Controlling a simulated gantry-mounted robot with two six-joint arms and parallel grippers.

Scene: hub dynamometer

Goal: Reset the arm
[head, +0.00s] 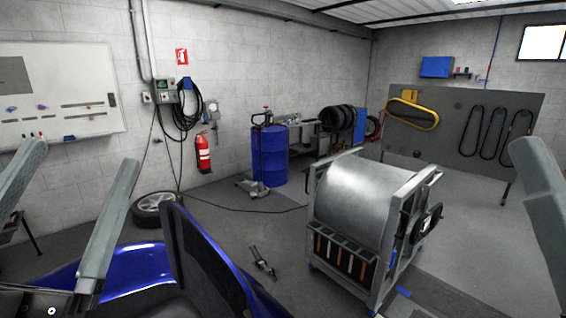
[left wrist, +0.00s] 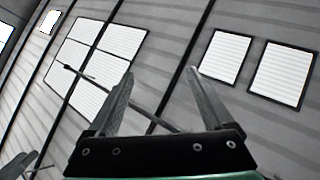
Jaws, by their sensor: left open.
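My left gripper (head: 83,155) is at the left of the head view, with its two grey fingers pointing up and well apart. In the left wrist view my left gripper (left wrist: 157,78) is open and empty, tilted up towards the ceiling. A grey part of my right gripper (head: 545,195) shows at the right edge of the head view. Only one piece of it is in view, so its opening is hidden. Neither gripper is seen touching anything.
A dynamometer with a silver drum (head: 362,198) stands right of centre. A blue car body (head: 145,268) is at the lower left, near a wheel (head: 153,208). A dark tool (head: 262,262) lies on the floor. A blue barrel (head: 269,155) stands behind.

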